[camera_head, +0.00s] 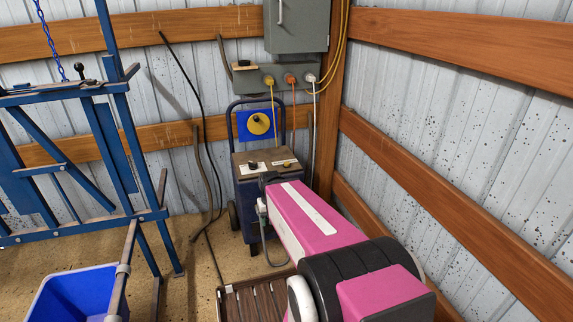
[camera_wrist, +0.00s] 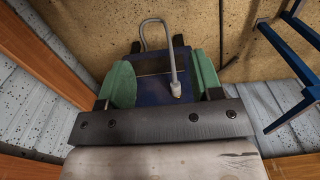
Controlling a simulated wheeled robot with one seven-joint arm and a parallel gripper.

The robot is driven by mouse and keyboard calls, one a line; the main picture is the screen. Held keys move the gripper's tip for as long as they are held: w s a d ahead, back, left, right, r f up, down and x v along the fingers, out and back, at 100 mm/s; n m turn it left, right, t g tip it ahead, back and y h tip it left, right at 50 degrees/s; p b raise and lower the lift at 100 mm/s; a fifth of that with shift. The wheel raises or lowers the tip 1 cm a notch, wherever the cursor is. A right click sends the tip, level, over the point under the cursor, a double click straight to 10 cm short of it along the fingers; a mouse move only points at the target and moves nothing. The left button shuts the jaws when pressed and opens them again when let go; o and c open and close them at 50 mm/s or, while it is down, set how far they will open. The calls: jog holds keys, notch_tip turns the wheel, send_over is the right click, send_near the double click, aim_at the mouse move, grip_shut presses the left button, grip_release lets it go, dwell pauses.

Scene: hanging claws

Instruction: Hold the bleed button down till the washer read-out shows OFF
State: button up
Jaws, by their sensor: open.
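The washer appears to be the dark blue wheeled unit (camera_head: 246,190) in the corner in the head view. Its top panel carries a black knob (camera_head: 252,165) and small white labels. I cannot make out a bleed button or a read-out's text. In the wrist view my gripper (camera_wrist: 162,74) is open, its two green fingers apart. Between and beyond them lies a dark blue surface (camera_wrist: 150,90), apparently the washer's body, with a grey hose (camera_wrist: 169,48) over it. I see nothing held.
A blue metal frame (camera_head: 119,110) stands at left, with a blue bin (camera_head: 75,290) in front. Sockets with cords (camera_head: 291,78) hang below a grey cabinet (camera_head: 297,28) behind the washer. Wood-railed walls close the right side. Brown floor (camera_head: 195,262) shows between frame and washer.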

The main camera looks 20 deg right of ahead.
grip_shut()
dwell(1.6)
